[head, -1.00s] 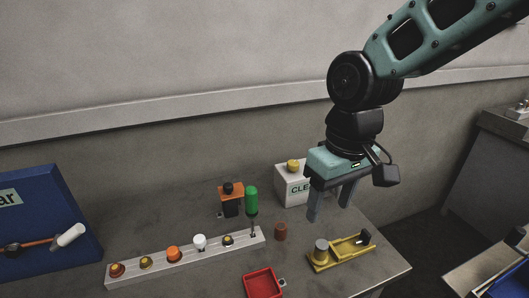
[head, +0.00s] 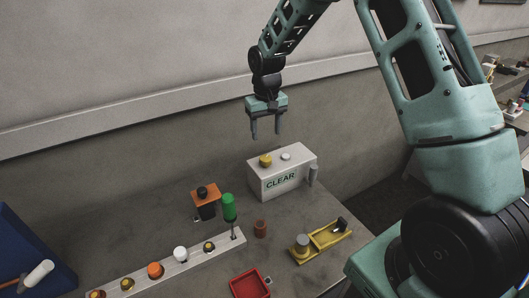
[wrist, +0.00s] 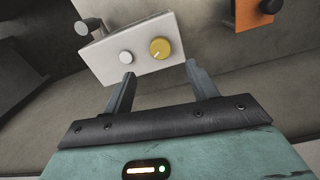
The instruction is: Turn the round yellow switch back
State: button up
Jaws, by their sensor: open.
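The round yellow switch (head: 265,161) sits on top of a white box marked CLEAR (head: 280,184), beside a small white knob (head: 286,156). In the wrist view the yellow switch (wrist: 160,48) shows a pale pointer line on its face, and the white knob (wrist: 126,57) is to its left. My gripper (head: 267,136) is open and empty, pointing down above the box, apart from the switch. In the wrist view the switch lies beyond the gap between the two fingertips (wrist: 158,75).
An orange-topped block (head: 206,198) and a green-handled screwdriver (head: 229,207) stand left of the box. A white rail (head: 215,249) holds several knobs. A yellow tray (head: 325,237), brown cylinder (head: 260,229) and red tray (head: 262,283) lie in front. The wall is close behind.

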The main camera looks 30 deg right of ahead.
aim_at(267, 158)
notch_tip(267, 158, down, 10)
jog(key=p, duration=0.3)
jog(key=shift+f, duration=0.25)
jog(key=c, duration=1)
